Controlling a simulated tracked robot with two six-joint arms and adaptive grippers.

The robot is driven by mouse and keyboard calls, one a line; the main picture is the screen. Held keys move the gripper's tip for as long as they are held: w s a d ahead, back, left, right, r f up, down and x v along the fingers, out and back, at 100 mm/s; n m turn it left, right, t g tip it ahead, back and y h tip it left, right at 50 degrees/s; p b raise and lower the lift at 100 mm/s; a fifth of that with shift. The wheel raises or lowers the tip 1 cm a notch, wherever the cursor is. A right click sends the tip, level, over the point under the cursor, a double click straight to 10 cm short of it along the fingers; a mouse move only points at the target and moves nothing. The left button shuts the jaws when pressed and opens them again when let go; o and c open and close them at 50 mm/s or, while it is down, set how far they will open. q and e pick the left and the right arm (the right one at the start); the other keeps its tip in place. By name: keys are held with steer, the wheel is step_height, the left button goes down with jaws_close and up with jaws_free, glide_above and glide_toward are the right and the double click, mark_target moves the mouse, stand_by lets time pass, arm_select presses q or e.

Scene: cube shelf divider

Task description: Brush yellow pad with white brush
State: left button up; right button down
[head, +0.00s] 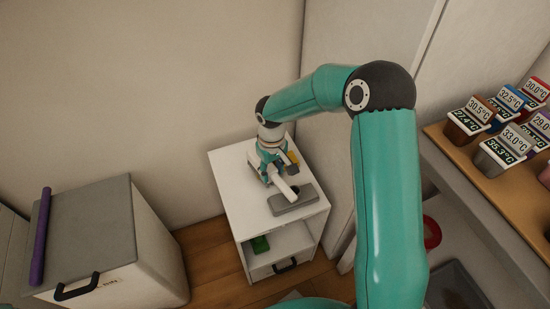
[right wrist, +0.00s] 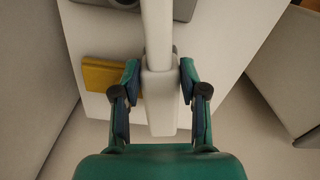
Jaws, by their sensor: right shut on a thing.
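The white brush (head: 287,189) is in my right gripper (head: 273,169), above the top of the white cabinet (head: 231,166). In the right wrist view its white handle (right wrist: 160,104) runs between the two fingers, which are shut on it. The yellow pad (head: 293,157) lies on the cabinet top beside the gripper, partly hidden by it. A grey holder (head: 296,203) sits on the cabinet top near the brush's far end. My left gripper is not in view.
The cabinet has an open shelf with a green object (head: 260,244) and a drawer below. A grey-topped white box (head: 90,227) with a purple roll (head: 41,236) stands at left. A wooden shelf (head: 455,157) with several labelled cups is at right. Walls close in behind the cabinet.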

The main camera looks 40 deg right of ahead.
steer(key=shift+s+d+r+p, duration=0.1)
steer(key=shift+s+r+p, duration=0.15)
steer(key=shift+r, duration=0.3)
steer(key=shift+s+r+p, duration=0.1)
steer(key=shift+r+p, duration=0.25)
steer(key=shift+r, duration=0.2)
steer(key=shift+w+r+p, duration=0.1)
steer(key=shift+r+p, duration=0.2)
steer(key=shift+a+r+p, duration=0.2)
steer(key=shift+r+p, duration=1.6)
steer(key=shift+r, duration=0.85)
